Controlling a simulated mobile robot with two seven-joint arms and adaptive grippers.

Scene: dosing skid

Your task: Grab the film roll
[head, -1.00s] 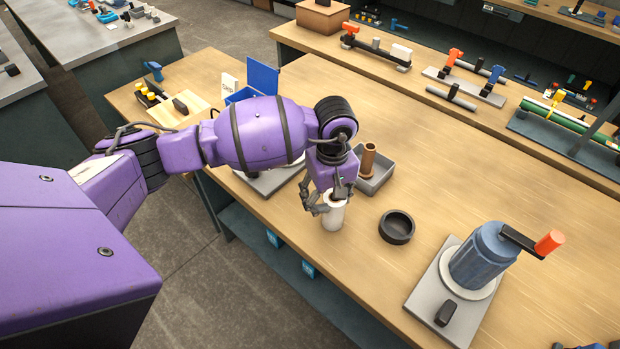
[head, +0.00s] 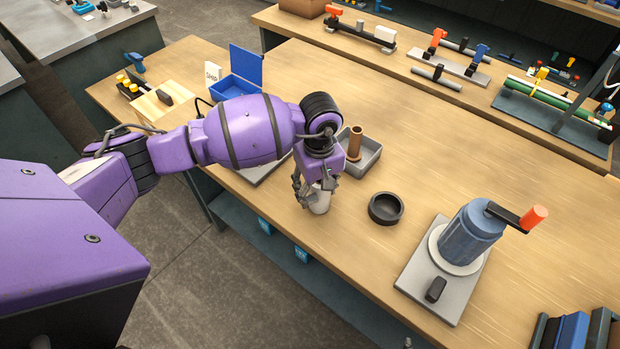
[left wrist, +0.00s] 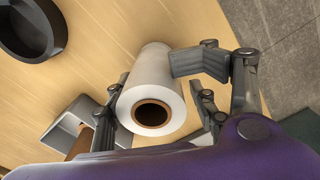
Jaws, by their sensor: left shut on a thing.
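The film roll (head: 319,201) is a white cylinder with a brown core, standing upright on the wooden bench near its front edge. In the left wrist view the film roll (left wrist: 157,82) shows end-on, with the dark hole of its core facing the camera. My left gripper (head: 312,190) is over the roll from above, its fingers on either side of it. In the left wrist view the left gripper (left wrist: 155,88) is shut on the roll. The gripper hides part of the roll in the head view. My right gripper is not in view.
A grey tray (head: 370,162) with a brown spool (head: 355,143) stands just behind the roll. A round black dish (head: 385,208) lies to its right. A blue cranked device (head: 466,238) on a grey plate stands farther right. An open blue box (head: 238,88) is at the back left.

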